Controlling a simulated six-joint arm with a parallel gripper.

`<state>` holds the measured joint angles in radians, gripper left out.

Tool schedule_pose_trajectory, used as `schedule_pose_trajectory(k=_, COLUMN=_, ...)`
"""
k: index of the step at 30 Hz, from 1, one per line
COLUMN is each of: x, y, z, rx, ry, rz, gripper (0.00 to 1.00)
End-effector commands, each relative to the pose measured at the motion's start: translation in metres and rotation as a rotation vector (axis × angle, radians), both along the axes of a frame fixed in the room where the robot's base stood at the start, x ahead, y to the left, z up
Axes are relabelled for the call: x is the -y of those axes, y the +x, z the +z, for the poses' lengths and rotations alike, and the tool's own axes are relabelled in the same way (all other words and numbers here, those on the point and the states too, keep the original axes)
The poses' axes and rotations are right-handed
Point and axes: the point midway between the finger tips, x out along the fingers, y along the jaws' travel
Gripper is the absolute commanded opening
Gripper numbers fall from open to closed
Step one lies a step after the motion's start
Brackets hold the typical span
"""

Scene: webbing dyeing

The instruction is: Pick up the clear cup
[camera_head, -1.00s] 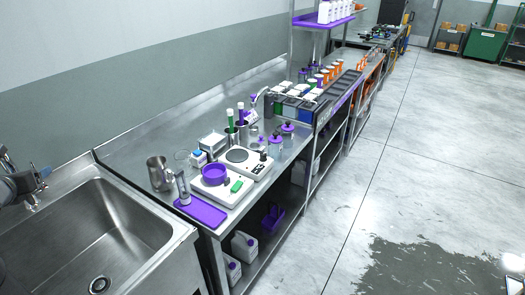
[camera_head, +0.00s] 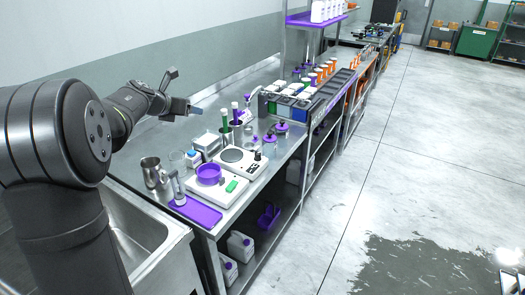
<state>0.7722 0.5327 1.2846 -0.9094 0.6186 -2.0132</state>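A clear cup (camera_head: 177,159) stands upright on the steel counter, between a metal pitcher and a small white-and-blue box. It is see-through and its outline is faint. Another small clear vessel (camera_head: 247,134) stands farther back, near the purple-topped containers. My gripper (camera_head: 184,92) is in the air over the back left of the counter, above and apart from the clear cup in the picture. Its two fingers are spread, with nothing seen between them; one has a bluish tip.
Beside the cup are the metal pitcher (camera_head: 151,172), a grey upright tool on a purple tray (camera_head: 204,216), a scale with a purple bowl (camera_head: 208,174) and a hotplate (camera_head: 237,158). Cylinders with green and purple (camera_head: 224,118) stand behind. The sink (camera_head: 140,232) is at the front left.

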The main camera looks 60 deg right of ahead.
Motion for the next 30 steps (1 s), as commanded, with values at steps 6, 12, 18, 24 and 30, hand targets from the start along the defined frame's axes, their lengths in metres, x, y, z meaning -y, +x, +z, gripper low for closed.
schedule_pose_trajectory(k=6, x=0.081, y=-0.086, z=-0.001, rx=0.001, ry=0.044, rz=-0.144, gripper=0.77)
schedule_pose_trajectory(k=12, x=0.124, y=-0.145, z=-0.002, rx=0.008, ry=0.071, rz=-0.223, gripper=0.77)
schedule_pose_trajectory(k=18, x=0.13, y=-0.156, z=-0.064, rx=0.002, ry=0.083, rz=-0.234, gripper=0.77)
schedule_pose_trajectory(k=24, x=0.13, y=-0.155, z=-0.109, rx=0.005, ry=0.078, rz=-0.233, gripper=0.77)
schedule_pose_trajectory(k=30, x=0.141, y=-0.155, z=-0.126, rx=0.008, ry=0.077, rz=-0.235, gripper=0.77)
